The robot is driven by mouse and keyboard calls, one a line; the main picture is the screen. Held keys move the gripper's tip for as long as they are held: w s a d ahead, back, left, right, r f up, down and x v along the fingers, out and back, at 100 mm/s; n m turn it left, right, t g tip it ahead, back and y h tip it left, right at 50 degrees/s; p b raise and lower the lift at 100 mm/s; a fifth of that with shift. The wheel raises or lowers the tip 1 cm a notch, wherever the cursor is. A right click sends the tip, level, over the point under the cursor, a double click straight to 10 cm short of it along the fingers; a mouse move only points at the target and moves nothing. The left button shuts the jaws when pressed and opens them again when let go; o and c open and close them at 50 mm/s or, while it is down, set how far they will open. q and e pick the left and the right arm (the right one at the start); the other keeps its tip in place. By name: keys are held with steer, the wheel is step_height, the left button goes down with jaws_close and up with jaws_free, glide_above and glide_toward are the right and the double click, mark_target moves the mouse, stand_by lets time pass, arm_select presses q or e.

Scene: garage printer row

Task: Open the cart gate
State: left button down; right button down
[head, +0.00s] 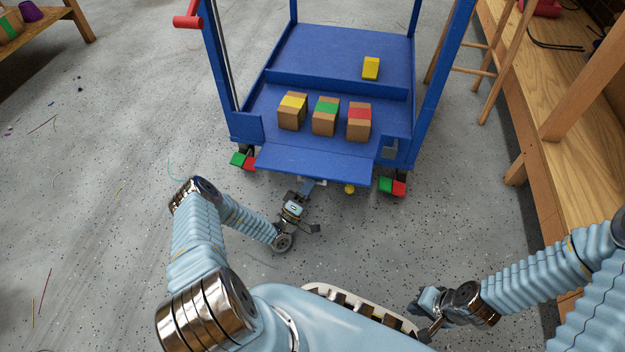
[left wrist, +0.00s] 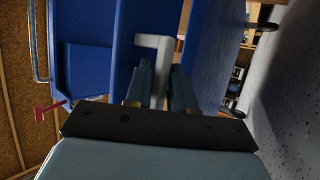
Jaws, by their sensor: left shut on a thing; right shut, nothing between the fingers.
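The blue cart (head: 340,50) stands ahead of me in the head view. Its front gate (head: 315,163) is a blue panel swung down and outward from the cart's front edge, roughly flat. My left gripper (head: 308,188) is at the underside of the gate's near edge. In the left wrist view, the fingers (left wrist: 160,88) are shut on a pale grey handle (left wrist: 153,42) beside a blue panel. In the head view the handle is mostly hidden. My right gripper (head: 424,318) is shut and empty at the lower right, away from the cart.
Three boxes with yellow (head: 292,111), green (head: 325,117) and red (head: 359,122) tops stand on the cart's lower deck behind the gate. A yellow block (head: 371,68) sits farther back. A wooden bench (head: 545,135) lines the right. Floor at left is mostly clear.

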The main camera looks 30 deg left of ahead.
arm_select(q)
steer(key=shift+r+y, duration=0.1)
steer(key=shift+y, duration=0.2)
steer(key=c, duration=1.3)
jaws_free()
steer(key=shift+s, duration=0.1)
steer(key=s+a+p, duration=0.2)
steer(key=s+a, duration=0.1)
steer(key=s, duration=0.9)
steer(key=shift+s+a+f+p, duration=0.15)
steer(key=shift+s+f+p, duration=0.05)
steer(key=shift+f+p, duration=0.15)
